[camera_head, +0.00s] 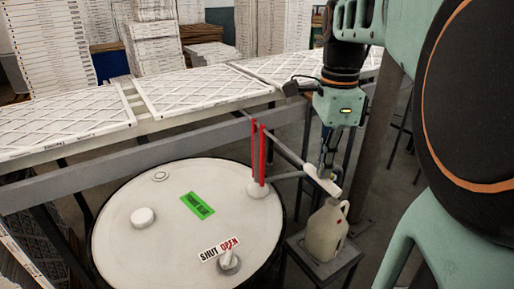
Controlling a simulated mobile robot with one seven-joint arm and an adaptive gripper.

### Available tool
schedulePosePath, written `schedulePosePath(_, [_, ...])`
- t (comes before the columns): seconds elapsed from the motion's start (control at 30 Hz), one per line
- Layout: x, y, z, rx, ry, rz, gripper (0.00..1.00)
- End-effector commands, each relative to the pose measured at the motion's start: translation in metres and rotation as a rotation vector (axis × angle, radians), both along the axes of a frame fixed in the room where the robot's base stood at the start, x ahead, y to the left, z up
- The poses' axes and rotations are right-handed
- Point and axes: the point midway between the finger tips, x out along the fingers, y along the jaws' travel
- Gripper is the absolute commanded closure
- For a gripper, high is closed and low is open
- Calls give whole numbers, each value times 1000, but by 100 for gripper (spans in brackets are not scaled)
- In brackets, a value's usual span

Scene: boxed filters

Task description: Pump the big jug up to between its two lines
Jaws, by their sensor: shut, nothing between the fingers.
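The big jug (324,236) is an off-white jug with a side handle, upright on a small grey stand (322,268) right of the drum. A small red mark shows on it; its two lines and the liquid level are too small to tell. The pump (257,188) stands on the drum lid with red upright parts (258,150). A grey pipe runs from it toward a pale piece (322,181) above the jug's mouth. My gripper (327,164) points down, shut and empty, just above this pale piece; I cannot tell whether they touch.
The large drum (120,245) has a white lid with a white cap, a green label (198,205) and a SHUT/OPEN label (220,249) beside a small valve (230,260). A bench rail and flat filters (195,92) run behind. Boxes are stacked farther back.

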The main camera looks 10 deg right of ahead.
Motion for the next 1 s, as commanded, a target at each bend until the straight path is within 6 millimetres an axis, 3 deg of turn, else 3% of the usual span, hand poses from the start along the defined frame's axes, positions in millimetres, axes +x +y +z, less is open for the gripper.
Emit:
schedulePosePath(0.03, [-1, 0, 12, 0, 4, -1, 100])
schedulePosePath(0.8, [2, 0, 106, 0, -1, -1, 100])
schedulePosePath(1.0, [2, 0, 112, 0, -1, -1, 100])
